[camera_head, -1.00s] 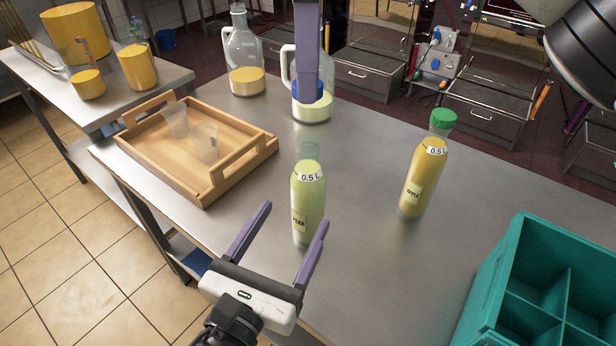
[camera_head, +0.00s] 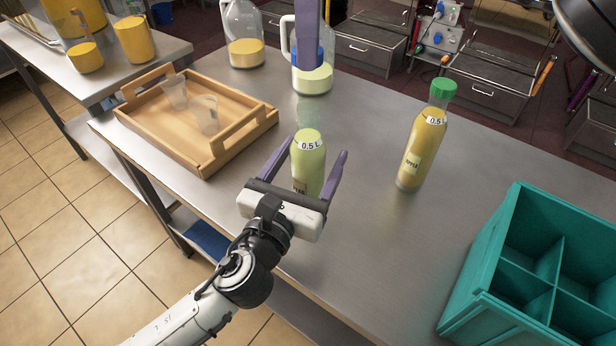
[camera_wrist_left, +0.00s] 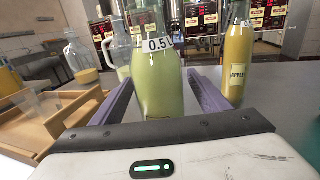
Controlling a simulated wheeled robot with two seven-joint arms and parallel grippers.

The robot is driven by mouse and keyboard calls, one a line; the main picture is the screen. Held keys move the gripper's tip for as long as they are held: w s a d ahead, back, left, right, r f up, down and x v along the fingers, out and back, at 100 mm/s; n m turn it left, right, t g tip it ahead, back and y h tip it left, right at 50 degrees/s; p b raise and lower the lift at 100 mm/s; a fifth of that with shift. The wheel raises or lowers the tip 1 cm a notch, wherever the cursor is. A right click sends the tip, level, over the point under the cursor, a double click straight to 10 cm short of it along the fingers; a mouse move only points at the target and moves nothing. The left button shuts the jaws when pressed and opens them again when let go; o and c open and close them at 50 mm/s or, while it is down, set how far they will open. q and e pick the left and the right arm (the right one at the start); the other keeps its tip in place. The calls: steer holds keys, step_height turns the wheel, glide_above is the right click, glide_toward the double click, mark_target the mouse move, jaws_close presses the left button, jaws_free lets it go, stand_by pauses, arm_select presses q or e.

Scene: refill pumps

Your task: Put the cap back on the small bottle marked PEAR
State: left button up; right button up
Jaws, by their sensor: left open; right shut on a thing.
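The small PEAR bottle (camera_head: 308,165), pale green with a 0.5 L neck label, stands upright and uncapped on the steel table; its clear neck rises above the juice. It also shows large in the left wrist view (camera_wrist_left: 158,85). My left gripper (camera_head: 316,150) is open, with one finger on each side of the bottle's lower body; contact cannot be told. My right gripper (camera_head: 308,64) comes down from the top, above and beyond the bottle's neck. It is shut on a blue thing (camera_head: 327,56), probably the cap, mostly hidden behind the purple finger.
A green-capped APPLE bottle (camera_head: 422,150) stands to the right. A teal divided crate (camera_head: 482,255) is at the right front. A wooden tray (camera_head: 222,160) with two clear cups is at the left. Two jugs (camera_head: 243,52) stand behind. The table between the bottles is clear.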

arm_select(q)
steer(key=shift+x, duration=1.3)
steer(key=c, duration=1.6)
arm_select(e)
steer(key=shift+f, duration=2.5)
steer(key=shift+f, duration=0.1)
steer(key=shift+f, duration=0.8)
steer(key=shift+f, duration=0.55)
